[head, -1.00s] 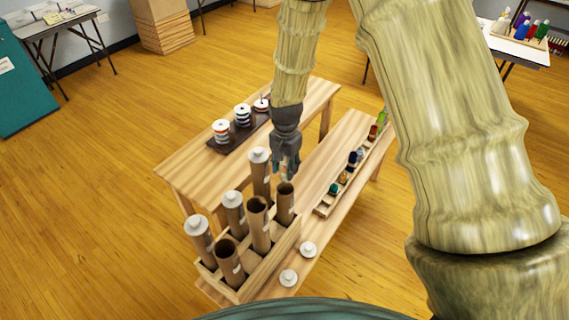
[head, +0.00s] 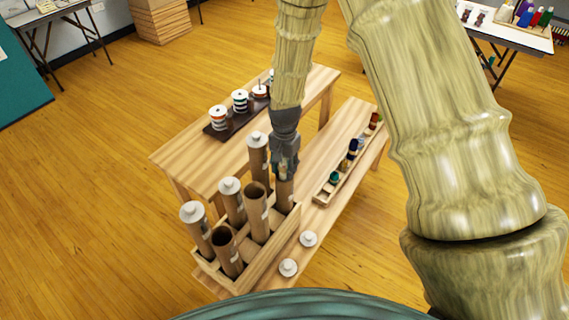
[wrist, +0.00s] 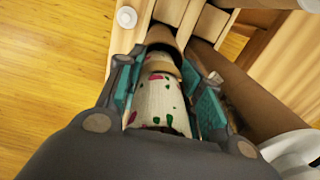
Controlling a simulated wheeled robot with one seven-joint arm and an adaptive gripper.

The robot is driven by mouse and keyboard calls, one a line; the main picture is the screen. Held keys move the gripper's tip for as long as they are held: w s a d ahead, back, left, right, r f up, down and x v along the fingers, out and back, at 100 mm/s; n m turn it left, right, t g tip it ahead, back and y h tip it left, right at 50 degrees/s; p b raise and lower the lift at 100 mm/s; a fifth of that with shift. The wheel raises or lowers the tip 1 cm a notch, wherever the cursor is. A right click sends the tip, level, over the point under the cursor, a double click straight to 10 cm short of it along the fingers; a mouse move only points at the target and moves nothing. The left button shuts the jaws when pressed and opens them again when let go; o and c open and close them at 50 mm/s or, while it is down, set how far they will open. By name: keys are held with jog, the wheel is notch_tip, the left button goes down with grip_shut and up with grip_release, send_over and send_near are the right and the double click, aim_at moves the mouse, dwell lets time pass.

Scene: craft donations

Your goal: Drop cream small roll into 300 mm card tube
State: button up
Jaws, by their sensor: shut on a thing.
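My gripper (head: 285,165) is shut on the cream small roll (wrist: 158,103), which is cream with green and pink spots and shows between the jaws in the wrist view. In the head view the gripper is right at the top of the back open brown card tube (head: 285,192), and the roll is hidden there. In the wrist view a brown tube rim (wrist: 161,68) lies just beyond the roll's far end; I cannot tell whether the roll's end is inside it. Other open tubes stand in the middle (head: 257,212) and front (head: 226,252) of the right row.
A wooden crate (head: 262,264) holds the tubes. Capped tubes (head: 232,200) stand close on its left side. Two white caps (head: 308,239) lie on the bench to its right. A narrow rack (head: 325,194) of coloured spools and a dark tray of spools (head: 222,132) stand behind.

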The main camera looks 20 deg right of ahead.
jog(key=shift+f, duration=0.35)
jog(key=o, duration=1.1)
jog(key=shift+c, duration=0.2)
jog(key=shift+r, duration=0.1)
notch_tip(320, 180, up, 12)
jog(key=shift+f, duration=0.1)
